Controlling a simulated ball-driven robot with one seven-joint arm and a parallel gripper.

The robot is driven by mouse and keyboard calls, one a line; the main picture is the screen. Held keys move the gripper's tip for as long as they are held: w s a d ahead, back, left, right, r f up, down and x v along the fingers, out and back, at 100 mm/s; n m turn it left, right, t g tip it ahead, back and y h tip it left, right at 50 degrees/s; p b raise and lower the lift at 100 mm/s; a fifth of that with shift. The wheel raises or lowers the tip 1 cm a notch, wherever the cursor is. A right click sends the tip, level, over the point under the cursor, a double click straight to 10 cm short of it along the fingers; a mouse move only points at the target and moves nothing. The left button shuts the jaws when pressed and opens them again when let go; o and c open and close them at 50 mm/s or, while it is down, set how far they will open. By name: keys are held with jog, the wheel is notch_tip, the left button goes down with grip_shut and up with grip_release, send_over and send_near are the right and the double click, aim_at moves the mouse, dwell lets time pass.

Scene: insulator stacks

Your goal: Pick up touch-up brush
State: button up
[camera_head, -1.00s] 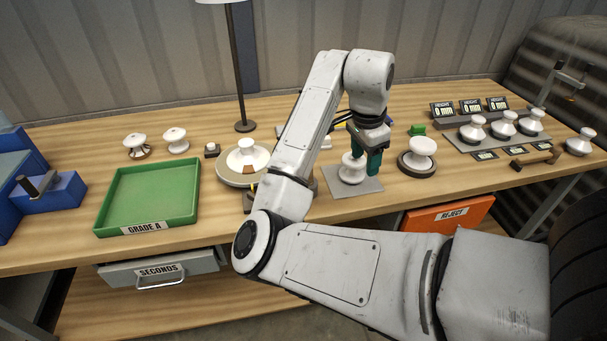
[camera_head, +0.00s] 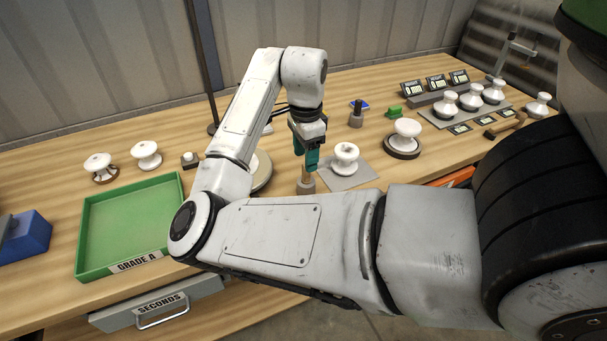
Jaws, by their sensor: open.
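My gripper (camera_head: 308,160), with its green fingers pointing down, is just above a small grey holder (camera_head: 306,187) on the bench. A short tan upright piece (camera_head: 306,173) stands in that holder, and it looks like the handle of the touch-up brush. The fingers are at or around its top; I cannot tell if they touch it. The jaws are open. The brush's lower end is hidden in the holder.
A white insulator (camera_head: 345,158) stands on a grey plate just right of my gripper. Another insulator (camera_head: 406,132) on a dark base and a dark upright tool in a holder (camera_head: 356,115) are further right. The green Grade A tray (camera_head: 130,268) is at the left.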

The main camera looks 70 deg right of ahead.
aim_at(306, 179)
jog(key=shift+s+a+f+p, duration=0.1)
jog(key=shift+f+p, duration=0.25)
jog(key=shift+f, duration=1.15)
jog(key=shift+a+f+p, duration=0.1)
jog(key=shift+f+p, duration=0.2)
jog(key=shift+f, duration=1.15)
jog(key=shift+c, duration=0.2)
grip_shut()
